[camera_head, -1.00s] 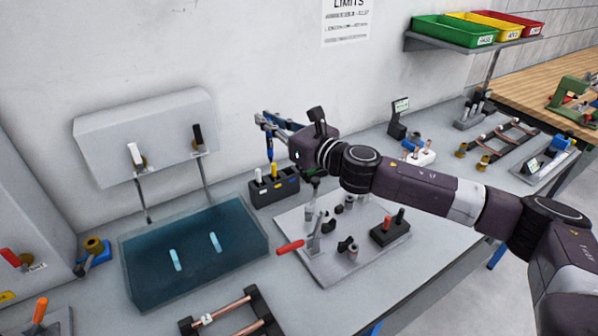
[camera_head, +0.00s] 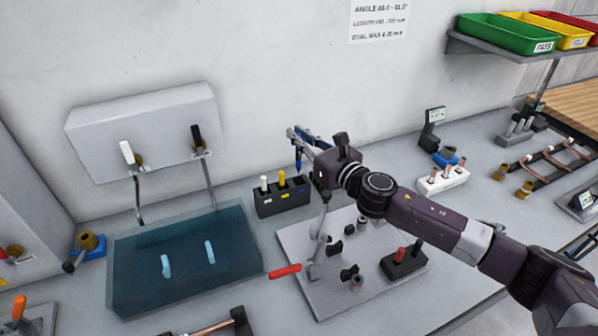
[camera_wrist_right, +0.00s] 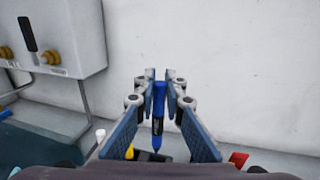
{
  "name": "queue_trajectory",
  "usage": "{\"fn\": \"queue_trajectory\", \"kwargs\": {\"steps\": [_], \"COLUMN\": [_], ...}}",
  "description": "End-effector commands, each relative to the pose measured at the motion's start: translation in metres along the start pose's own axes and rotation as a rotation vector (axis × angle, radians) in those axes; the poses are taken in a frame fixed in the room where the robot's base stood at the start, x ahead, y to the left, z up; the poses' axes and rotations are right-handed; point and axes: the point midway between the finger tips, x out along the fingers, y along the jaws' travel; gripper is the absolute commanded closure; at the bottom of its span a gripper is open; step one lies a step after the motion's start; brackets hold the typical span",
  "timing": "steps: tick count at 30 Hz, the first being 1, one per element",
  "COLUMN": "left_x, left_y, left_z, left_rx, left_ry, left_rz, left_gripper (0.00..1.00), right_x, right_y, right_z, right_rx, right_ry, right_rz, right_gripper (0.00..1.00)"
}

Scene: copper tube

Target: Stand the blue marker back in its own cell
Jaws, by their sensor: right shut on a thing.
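The blue marker (camera_head: 299,158) is upright in my right gripper (camera_head: 298,135), which is shut on its upper part. In the head view its lower end appears just above the right end of the dark marker rack (camera_head: 264,208). A white marker (camera_head: 264,182) and a yellow marker (camera_head: 282,179) stand in the rack's left and middle cells. The right wrist view shows the blue marker (camera_wrist_right: 158,118) hanging tip down between the finger pads (camera_wrist_right: 160,82). The rack is mostly hidden there by the fingers and wrist. My left gripper is out of view.
A translucent blue-green tank (camera_head: 135,275) is left of the rack. A fixture plate (camera_head: 330,300) with a red-handled clamp (camera_head: 285,271) lies in front and right, below my arm. The wall (camera_head: 270,70) is close behind the rack.

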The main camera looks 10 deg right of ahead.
Motion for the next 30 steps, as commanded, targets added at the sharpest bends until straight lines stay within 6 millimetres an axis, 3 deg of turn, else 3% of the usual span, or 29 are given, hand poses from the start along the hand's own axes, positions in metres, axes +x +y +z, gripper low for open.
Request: {"fn": "queue_trajectory", "kwargs": {"steps": [1, 6, 12, 18, 30], "left_x": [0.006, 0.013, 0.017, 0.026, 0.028], "left_y": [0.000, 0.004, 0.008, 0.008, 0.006], "left_z": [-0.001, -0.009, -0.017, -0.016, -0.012], "left_rx": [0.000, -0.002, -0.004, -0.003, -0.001], "left_ry": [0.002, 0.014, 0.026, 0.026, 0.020], "left_rz": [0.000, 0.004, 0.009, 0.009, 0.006], "left_gripper": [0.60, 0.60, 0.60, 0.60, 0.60], "right_x": [0.000, 0.000, 0.000, 0.001, 0.000], "right_y": [0.001, 0.001, 0.000, 0.001, 0.000], "right_z": [-0.018, -0.053, -0.068, -0.098, -0.105], "right_rx": [0.006, 0.005, 0.002, 0.005, 0.000], "right_ry": [0.003, 0.002, -0.001, 0.001, 0.000], "right_rz": [-0.001, -0.001, -0.001, -0.001, 0.000], "right_gripper": [1.00, 1.00, 1.00, 1.00, 1.00]}}
